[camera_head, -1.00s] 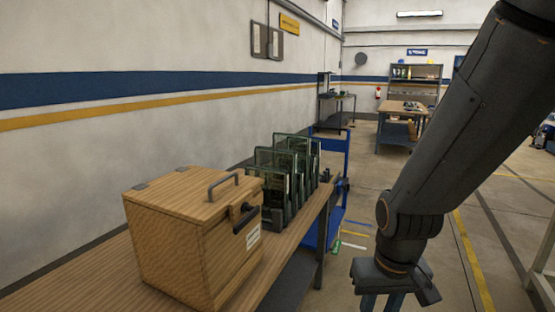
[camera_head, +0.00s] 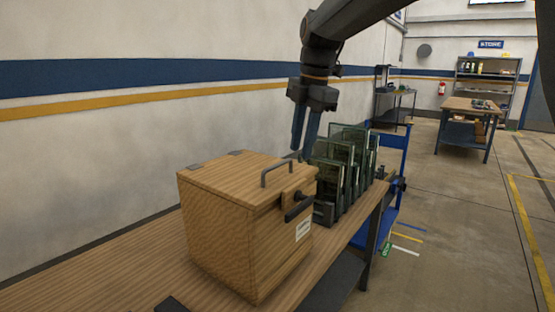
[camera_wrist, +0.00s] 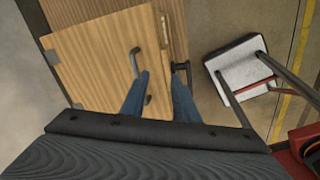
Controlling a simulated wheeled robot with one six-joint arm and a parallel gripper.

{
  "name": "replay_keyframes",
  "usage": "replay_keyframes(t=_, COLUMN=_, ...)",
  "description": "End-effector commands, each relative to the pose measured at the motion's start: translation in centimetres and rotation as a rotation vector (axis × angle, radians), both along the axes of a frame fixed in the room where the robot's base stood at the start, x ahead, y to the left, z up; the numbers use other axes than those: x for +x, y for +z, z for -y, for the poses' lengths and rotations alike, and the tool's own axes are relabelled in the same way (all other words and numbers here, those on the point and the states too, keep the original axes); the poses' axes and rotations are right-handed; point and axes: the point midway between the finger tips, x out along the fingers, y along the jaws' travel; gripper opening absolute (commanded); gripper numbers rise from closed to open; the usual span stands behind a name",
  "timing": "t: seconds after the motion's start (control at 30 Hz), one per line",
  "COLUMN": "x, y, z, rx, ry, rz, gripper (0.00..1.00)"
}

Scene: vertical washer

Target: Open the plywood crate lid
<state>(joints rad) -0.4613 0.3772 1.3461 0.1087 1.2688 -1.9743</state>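The plywood crate (camera_head: 222,240) stands on the wooden bench, with its lid (camera_head: 225,175) shut. A grey bar handle (camera_head: 277,172) is on the lid, and a dark latch handle (camera_head: 298,207) is on the crate's front face. My gripper (camera_head: 301,152) points down, above and behind the lid handle, apart from it as far as I can tell. In the wrist view its two blue fingers (camera_wrist: 160,76) are spread with nothing between them. The lid handle (camera_wrist: 134,63) shows there by the left fingertip, and the latch handle (camera_wrist: 181,68) by the right one.
A rack of dark-framed glass panels (camera_head: 345,150) stands on the bench (camera_head: 110,275) right beside the crate. A blue cart (camera_head: 393,180) is past the bench end. The wall (camera_head: 100,140) runs behind the bench. Open floor (camera_head: 455,230) lies to the right.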

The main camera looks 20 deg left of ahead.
Motion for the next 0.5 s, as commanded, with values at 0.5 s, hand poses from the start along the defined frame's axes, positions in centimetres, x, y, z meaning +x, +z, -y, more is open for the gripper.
replay_keyframes(t=0.5, x=-0.5, y=0.7, z=-5.3, rx=-0.008, ry=0.339, rz=0.041, gripper=0.28)
